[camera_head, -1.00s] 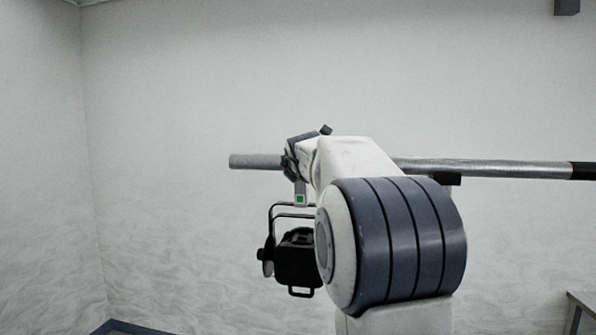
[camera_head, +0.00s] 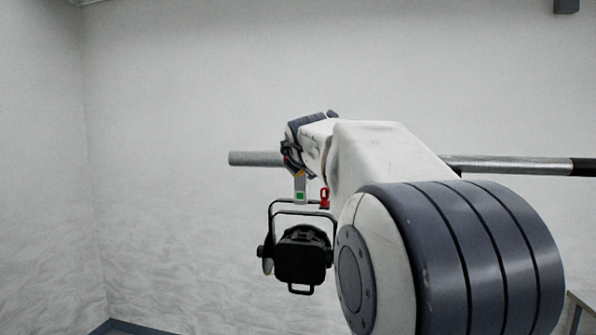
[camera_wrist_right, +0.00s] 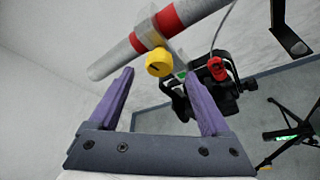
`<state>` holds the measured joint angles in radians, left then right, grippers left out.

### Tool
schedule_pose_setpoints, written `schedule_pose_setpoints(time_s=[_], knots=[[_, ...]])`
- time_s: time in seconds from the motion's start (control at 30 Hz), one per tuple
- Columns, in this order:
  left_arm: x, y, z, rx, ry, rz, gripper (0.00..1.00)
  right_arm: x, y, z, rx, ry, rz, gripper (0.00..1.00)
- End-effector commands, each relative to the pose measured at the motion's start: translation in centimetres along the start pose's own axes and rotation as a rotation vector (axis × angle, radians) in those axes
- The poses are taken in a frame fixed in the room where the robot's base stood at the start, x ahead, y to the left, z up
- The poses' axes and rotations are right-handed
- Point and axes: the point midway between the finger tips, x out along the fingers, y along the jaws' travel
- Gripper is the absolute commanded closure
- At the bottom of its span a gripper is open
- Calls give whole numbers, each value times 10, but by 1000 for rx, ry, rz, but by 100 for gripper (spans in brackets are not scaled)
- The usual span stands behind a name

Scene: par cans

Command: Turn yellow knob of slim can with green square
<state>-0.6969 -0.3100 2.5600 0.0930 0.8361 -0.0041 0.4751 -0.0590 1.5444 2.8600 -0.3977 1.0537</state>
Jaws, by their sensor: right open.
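The slim black can (camera_head: 300,258) hangs from the bar by a yoke and clamp. A green square (camera_head: 300,196) marks its hanger; part of the green also shows in the right wrist view (camera_wrist_right: 180,75). The yellow knob (camera_wrist_right: 158,63) is in front of the clamp at the bar, with a dark slot on its face. My right gripper (camera_wrist_right: 158,76) is open and empty, its purple fingers either side of the knob in the picture. The knob looks beyond the fingertips, with no contact visible. My left gripper is in neither view.
The horizontal grey bar (camera_head: 510,166) has red bands in the wrist view. A red fitting (camera_head: 324,198) hangs right of the green square. A cable runs near the can. Dark stand legs (camera_wrist_right: 288,128) are at the lower right in the wrist view. The bar's left end is free.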

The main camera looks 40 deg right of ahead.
Motion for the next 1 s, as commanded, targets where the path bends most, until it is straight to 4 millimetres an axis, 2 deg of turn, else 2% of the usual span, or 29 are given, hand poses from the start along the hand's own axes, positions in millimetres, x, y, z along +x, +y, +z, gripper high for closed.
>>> schedule_pose_setpoints(time_s=[0.1, 0.3, 0.83, 0.93, 1.0], knots=[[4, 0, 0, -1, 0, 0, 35, -22, 0, -1, 0, 0, 2, 19], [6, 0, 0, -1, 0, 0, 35, -39, 0, -1, -1, 2, 0, 19], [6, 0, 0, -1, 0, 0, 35, -40, -1, -1, -7, 1, -2, 19], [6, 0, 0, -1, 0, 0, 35, -35, -5, -6, -87, -3, -10, 19], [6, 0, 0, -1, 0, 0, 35, -28, -10, -15, -218, -11, -19, 19]])
